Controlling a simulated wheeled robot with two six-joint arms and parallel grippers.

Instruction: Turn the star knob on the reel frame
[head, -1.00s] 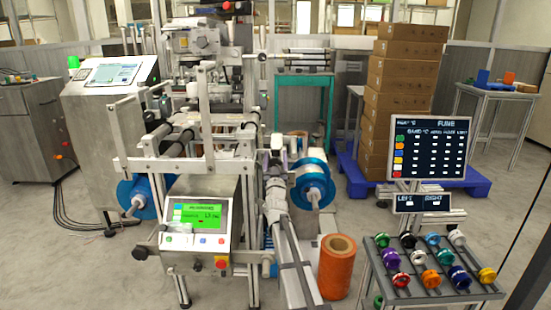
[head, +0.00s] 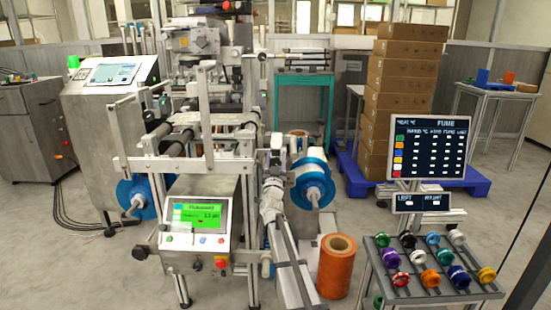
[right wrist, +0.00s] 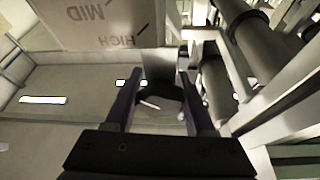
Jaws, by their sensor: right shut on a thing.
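The star knob (right wrist: 160,98) is a dark, lobed knob with a white mark, seen between my fingers in the right wrist view. My right gripper (right wrist: 160,92) is shut on it, one dark finger on each side. In the head view, my right gripper (head: 276,162) is at the right side of the reel frame (head: 202,165), and the knob is mostly hidden there. A plate (right wrist: 105,20) marked MID and HIGH, upside down in the right wrist view, is just beyond the knob. My left gripper is not in view.
A blue reel (head: 313,184) stands close to the right of my right gripper. An orange roll (head: 337,268) is on the floor beside my arm. A rack of coloured knobs (head: 385,289) and a dark display board (head: 431,148) are farther right. A green-screen panel (head: 197,214) is at the front.

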